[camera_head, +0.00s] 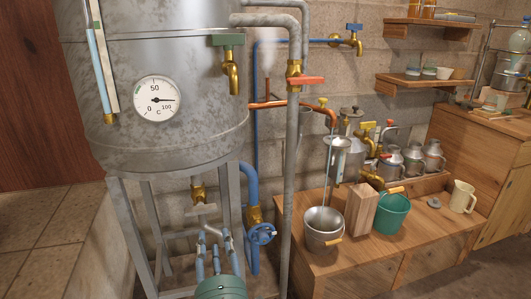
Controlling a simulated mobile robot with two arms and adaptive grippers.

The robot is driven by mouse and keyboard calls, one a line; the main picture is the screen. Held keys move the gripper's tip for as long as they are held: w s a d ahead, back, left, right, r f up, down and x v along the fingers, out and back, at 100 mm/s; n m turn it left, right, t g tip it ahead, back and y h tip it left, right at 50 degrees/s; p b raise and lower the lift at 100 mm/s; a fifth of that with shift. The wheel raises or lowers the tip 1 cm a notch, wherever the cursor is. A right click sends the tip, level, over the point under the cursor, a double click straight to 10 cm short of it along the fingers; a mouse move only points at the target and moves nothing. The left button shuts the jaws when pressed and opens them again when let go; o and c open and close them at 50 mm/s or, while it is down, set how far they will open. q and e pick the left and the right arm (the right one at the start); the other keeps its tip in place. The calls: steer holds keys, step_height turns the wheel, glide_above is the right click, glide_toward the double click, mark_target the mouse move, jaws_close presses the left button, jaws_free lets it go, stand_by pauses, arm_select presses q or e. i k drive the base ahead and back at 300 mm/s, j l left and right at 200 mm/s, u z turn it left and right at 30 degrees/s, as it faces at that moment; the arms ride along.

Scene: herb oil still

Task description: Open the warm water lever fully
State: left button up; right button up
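No label marks the warm water lever. A red lever (305,81) lies crosswise on a brass valve (294,68) of the grey pipe. A green lever (228,40) sits level on the brass tap (232,72) of the metal tank. A blue lever (354,27) is on the tap of the blue pipe at the back wall. My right gripper (216,240) shows low in the picture, with a green palm and grey-blue fingers pointing up. Its fingers look spread, with nothing seen between them. It is well below the red and green levers. My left gripper is not seen.
The tank (175,70) with its dial stands at left on metal legs. A blue handwheel (262,234) is right of my gripper. A wooden bench (310,258) holds a metal pot (323,238), wooden block (361,211), green bucket (391,217) and beige mug (463,197). The upright grey pipe stands before the wall.

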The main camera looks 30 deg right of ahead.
mark_target(303, 79)
steer(key=z, duration=1.2)
